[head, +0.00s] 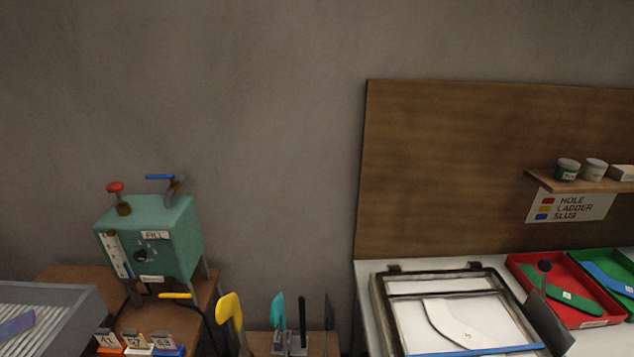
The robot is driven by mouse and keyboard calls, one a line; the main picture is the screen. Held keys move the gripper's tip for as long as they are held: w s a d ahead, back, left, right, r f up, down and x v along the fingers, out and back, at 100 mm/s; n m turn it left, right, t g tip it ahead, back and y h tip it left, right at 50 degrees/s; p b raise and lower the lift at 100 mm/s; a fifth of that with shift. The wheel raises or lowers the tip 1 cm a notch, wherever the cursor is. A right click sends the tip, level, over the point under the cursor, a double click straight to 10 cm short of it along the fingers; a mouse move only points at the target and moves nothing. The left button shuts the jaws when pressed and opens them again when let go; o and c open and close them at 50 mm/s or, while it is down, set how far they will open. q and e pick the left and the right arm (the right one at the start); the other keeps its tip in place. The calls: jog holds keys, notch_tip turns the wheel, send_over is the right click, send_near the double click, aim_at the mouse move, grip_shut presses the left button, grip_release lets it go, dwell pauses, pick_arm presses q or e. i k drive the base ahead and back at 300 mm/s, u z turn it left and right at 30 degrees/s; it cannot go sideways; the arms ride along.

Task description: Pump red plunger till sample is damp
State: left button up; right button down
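The red plunger (115,187) is a red knob on a short dark stem, standing up from the top left of a green box-shaped machine (172,240). The machine stands on legs on a brown table at the left and has a label reading "FILL", a dark round knob and a pale gauge strip on its front. Nothing is touching the plunger. I cannot tell which thing is the sample; a blue-grey piece (16,325) lies in the grey ribbed tray (75,294) at lower left, and its dampness cannot be told. Neither gripper is in view.
A blue-handled lever (160,177) is on the machine's top and a yellow-handled one (175,296) is low in front. Several numbered tags (108,340) and upright tools (229,310) stand near the front. At right are a framed board (377,310), a red tray (520,262) and a green tray (600,253).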

aim_at(114, 188)
jog(key=u, duration=1.75)
jog(key=k, duration=1.15)
jog(key=u, duration=0.7)
jog(key=i, duration=1.2)
jog(key=z, duration=0.65)
